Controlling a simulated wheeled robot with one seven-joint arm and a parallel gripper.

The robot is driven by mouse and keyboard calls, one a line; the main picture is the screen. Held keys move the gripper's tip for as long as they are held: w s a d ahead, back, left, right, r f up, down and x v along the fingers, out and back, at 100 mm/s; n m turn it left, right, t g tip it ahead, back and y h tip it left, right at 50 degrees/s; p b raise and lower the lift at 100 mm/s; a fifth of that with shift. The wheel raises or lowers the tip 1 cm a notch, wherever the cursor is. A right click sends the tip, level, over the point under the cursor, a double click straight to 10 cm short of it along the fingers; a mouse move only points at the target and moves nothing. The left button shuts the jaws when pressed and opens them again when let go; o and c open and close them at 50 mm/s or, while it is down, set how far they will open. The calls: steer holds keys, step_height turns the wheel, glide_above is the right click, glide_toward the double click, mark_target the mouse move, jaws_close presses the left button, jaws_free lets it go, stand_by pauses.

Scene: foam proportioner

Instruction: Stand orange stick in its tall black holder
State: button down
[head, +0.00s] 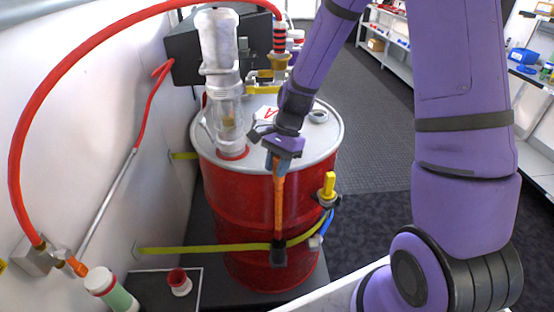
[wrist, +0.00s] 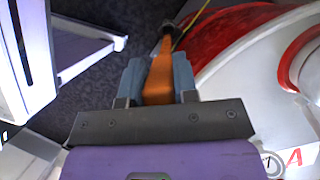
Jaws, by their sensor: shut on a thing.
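My gripper (head: 282,154) is beside the front rim of the red drum, pointing down. It is shut on the upper end of the orange stick (head: 278,205). In the wrist view the orange stick (wrist: 160,72) lies between the two blue-grey fingers. The stick hangs nearly upright along the drum's front side. Its lower end meets the black holder (head: 279,254), which is fixed on the yellow strap low on the drum. The holder also shows as a dark shape at the stick's far end in the wrist view (wrist: 168,26). I cannot tell how deep the stick sits in it.
The red drum (head: 232,205) carries a clear cylinder (head: 228,105) and brass fittings on its lid. A yellow-handled valve (head: 328,188) sits on the drum's right side, close to the stick. A red hose (head: 28,130) arches at left. Open carpet (head: 375,150) lies to the right.

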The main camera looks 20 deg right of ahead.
mark_target(277, 190)
steer(key=shift+f, duration=4.6)
steer(key=c, duration=0.8)
jaws_free()
steer(key=v, duration=1)
steer(key=shift+r, duration=0.35)
steer(key=shift+w+d, duration=0.1)
steer(key=shift+d, duration=0.05)
